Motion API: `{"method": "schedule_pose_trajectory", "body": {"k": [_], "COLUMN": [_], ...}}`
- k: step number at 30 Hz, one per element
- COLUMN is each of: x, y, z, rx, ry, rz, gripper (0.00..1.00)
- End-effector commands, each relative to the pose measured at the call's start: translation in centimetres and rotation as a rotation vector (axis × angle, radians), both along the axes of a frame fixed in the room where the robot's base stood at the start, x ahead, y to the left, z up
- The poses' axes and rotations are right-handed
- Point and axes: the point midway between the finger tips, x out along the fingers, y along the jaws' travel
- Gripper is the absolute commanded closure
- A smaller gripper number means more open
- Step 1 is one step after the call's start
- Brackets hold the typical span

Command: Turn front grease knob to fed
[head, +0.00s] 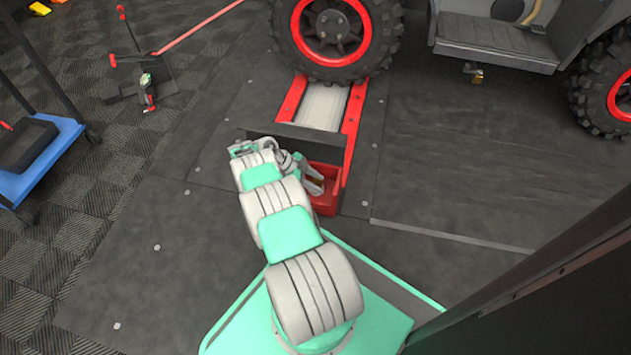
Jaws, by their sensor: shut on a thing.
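My arm reaches forward from my base to a red box (325,205) at the near end of the red roller frame (352,130). My gripper (318,184) is low at this box, pointing into it, and is shut on a small brass-coloured part there, which seems to be the front grease knob (319,179). The jaws cover most of the knob, so its pointer and any fed marking cannot be made out.
A vehicle's red-rimmed wheel (331,32) stands on the roller just beyond. A dark crossbar (310,136) spans the frame behind the gripper. A blue cart (38,160) and a red-handled jack (140,85) are at left. A dark panel fills the lower right.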

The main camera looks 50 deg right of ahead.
Motion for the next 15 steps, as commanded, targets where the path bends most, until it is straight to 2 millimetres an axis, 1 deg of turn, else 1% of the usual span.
{"method": "schedule_pose_trajectory", "body": {"k": [1, 5, 15], "x": [-0.98, -1.11, -1.28], "y": [0.44, 0.57, 0.82], "z": [-0.34, -0.35, -0.3], "rx": [0.006, 0.007, 0.01], "ry": [0.017, 0.019, 0.023], "rz": [-0.028, -0.052, -0.077], "gripper": [0.97, 0.97, 0.92]}}
